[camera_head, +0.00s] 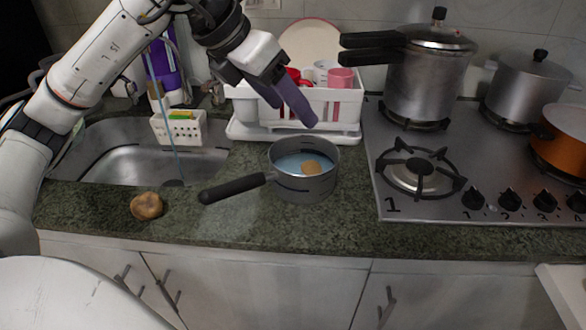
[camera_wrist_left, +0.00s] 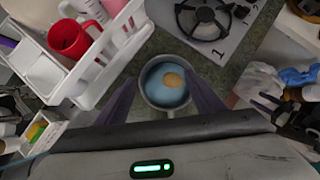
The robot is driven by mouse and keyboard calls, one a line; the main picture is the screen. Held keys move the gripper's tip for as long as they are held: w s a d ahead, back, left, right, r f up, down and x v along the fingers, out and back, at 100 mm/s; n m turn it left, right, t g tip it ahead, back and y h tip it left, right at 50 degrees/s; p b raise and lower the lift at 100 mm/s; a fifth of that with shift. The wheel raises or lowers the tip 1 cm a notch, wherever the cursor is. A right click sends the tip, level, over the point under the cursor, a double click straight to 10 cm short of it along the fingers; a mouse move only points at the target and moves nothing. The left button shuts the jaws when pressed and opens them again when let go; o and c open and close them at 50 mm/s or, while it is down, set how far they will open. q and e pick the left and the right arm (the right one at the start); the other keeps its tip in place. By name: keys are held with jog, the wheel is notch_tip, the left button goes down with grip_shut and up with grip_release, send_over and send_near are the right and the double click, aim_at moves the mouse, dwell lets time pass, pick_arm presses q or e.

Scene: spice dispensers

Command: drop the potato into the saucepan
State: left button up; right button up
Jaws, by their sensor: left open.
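The grey saucepan (camera_head: 322,188) with a black handle stands on the green counter, left of the stove, with bluish liquid inside. A tan potato piece or potato (camera_head: 311,167) is in the saucepan; it also shows in the left wrist view (camera_wrist_left: 174,81), inside the pan (camera_wrist_left: 146,95). Another brown potato (camera_head: 147,206) lies on the counter left of the pan handle. My left gripper (camera_head: 296,113) is open and empty above the saucepan. In the left wrist view its two purple fingers appear on either side of the pan. My right gripper cannot be made out.
A white dish rack (camera_head: 345,108) with cups stands behind the saucepan. The stove (camera_head: 400,205) at right bears a pressure cooker (camera_head: 428,80) and other pots. The sink (camera_head: 120,160) is at left. Counter between potato and pan handle is clear.

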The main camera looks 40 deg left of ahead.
pick_arm(q)
jog(key=v, duration=0.9)
jog(key=shift+p, duration=0.3)
